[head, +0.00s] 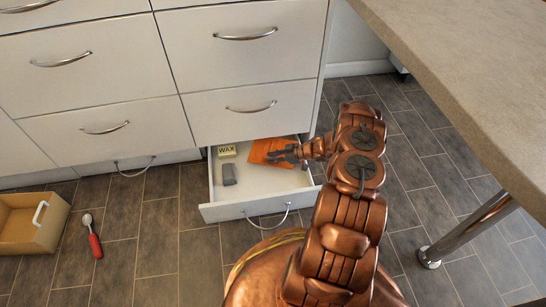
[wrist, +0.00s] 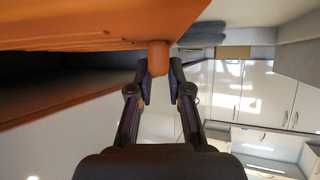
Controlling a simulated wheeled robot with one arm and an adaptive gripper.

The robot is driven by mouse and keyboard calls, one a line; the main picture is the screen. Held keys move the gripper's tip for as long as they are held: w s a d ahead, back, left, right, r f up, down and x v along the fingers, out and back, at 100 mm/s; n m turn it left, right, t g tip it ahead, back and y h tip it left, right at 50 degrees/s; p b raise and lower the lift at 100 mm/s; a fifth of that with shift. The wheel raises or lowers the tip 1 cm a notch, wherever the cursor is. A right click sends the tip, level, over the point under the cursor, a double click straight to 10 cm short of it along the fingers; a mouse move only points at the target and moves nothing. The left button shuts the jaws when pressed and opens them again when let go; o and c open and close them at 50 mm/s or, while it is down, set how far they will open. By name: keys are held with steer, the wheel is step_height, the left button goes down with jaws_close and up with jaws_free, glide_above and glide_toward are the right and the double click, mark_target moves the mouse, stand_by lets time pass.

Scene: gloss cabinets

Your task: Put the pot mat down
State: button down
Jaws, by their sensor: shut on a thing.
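The orange pot mat (head: 266,150) is at the back right of the open bottom drawer (head: 252,209), inside its outline in the head view. My gripper (head: 292,152) reaches in over the drawer's right side and is shut on the mat's edge. In the wrist view the mat (wrist: 90,22) fills the upper left, and a small tab of it sits between the fingertips of my gripper (wrist: 158,82). I cannot tell whether the mat touches the drawer floor.
A box marked WAX (head: 227,151) and a grey block (head: 229,174) lie in the drawer's left part. The drawer's front middle is clear. A countertop (head: 470,70) overhangs at right. A tan open box (head: 30,224) and a red-handled tool (head: 94,239) are on the floor at left.

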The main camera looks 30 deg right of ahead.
steer(key=c, duration=1.1)
jaws_free()
steer(key=shift+r, duration=0.1)
steer(key=shift+r+p, duration=0.3)
steer(key=shift+r, duration=0.05)
steer(key=p+v, duration=0.4)
steer(key=v, duration=0.8)
steer(key=shift+r, duration=0.1)
